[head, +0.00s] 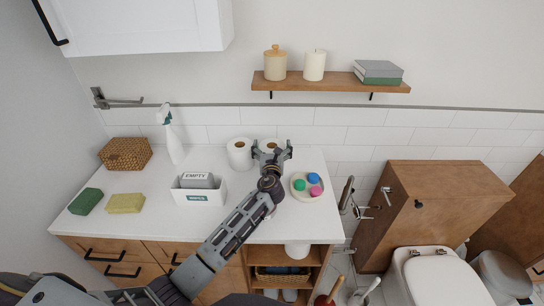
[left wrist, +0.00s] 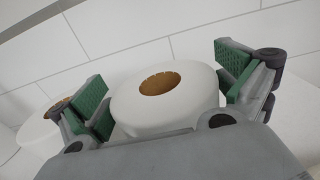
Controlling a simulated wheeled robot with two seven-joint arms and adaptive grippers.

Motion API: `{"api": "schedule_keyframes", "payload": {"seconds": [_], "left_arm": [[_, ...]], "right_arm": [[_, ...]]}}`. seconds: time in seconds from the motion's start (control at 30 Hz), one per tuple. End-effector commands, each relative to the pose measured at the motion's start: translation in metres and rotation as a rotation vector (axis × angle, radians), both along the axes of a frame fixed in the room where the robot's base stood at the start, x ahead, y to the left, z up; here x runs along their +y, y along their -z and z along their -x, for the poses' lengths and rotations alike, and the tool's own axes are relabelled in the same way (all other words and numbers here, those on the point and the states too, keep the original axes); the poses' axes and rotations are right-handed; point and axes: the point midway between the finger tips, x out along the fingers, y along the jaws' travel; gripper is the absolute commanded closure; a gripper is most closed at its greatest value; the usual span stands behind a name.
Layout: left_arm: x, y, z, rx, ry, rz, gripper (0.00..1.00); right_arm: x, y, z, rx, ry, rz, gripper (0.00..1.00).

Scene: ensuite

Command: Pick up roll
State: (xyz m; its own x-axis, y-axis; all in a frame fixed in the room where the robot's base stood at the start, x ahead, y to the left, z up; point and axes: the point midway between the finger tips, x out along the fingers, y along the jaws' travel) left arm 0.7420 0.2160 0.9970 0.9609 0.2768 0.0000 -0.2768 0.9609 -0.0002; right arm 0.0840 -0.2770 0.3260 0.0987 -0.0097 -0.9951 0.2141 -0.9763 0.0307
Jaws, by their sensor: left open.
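Two white toilet rolls stand upright on the white counter near the back wall. The left roll (head: 239,153) is clear of the gripper. The right roll (head: 277,146) is partly hidden by my left gripper (head: 272,152), which reaches over the counter. In the left wrist view the right roll (left wrist: 165,98) shows its brown core, between the open green-padded fingers of the left gripper (left wrist: 165,85). The fingers stand on either side of it, and I see a gap at least on the right. The other roll (left wrist: 40,128) shows at the left edge. My right gripper is not in view.
A spray bottle (head: 172,140), a basket (head: 125,154) and sponges (head: 126,203) are further left. A wooden shelf (head: 335,84) hangs above.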

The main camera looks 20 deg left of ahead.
Motion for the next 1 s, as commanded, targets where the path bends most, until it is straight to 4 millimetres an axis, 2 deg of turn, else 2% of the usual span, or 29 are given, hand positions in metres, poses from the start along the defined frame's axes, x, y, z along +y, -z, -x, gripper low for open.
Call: {"api": "schedule_keyframes", "payload": {"seconds": [0.43, 0.73, 1.0], "left_arm": [[-0.0002, 0.0003, 0.0, 0.0, 0.0, 0.0, 0.01], [-0.0002, 0.0003, 0.0001, 0.0, 0.001, 0.0, 0.4], [-0.0002, -0.001, 0.0, -0.001, 0.001, 0.0, 0.41]], "right_arm": [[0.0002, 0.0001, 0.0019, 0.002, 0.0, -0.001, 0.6], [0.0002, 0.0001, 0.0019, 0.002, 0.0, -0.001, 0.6], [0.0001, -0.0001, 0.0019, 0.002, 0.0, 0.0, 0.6]]}}
